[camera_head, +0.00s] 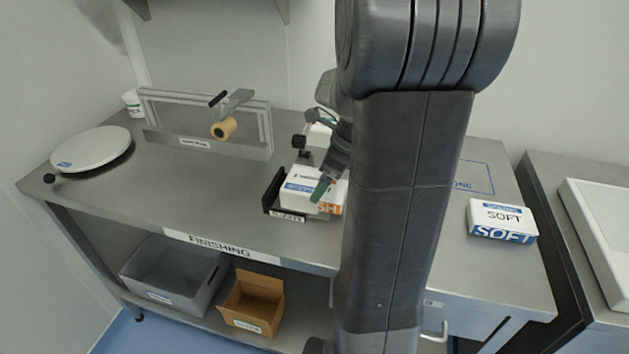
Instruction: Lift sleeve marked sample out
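A white carton with small blue print (299,190) sits in a low black holder (271,197) near the middle of the bench. Orange lettering shows at its right side, partly hidden by my arm. I cannot read the word "sample" on anything, so I cannot tell which sleeve bears it. My gripper (321,189) is at the carton, with one green fingertip in front of its right part. The other finger is hidden, so whether it is open or shut does not show. Another white and blue carton marked SOFT (502,222) lies at the right of the bench.
A round white plate (92,148) and a metal frame with a tan roller (222,129) stand at the back left. A grey bin (176,273) and a cardboard box (252,301) are on the lower shelf. The bench's front left is clear.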

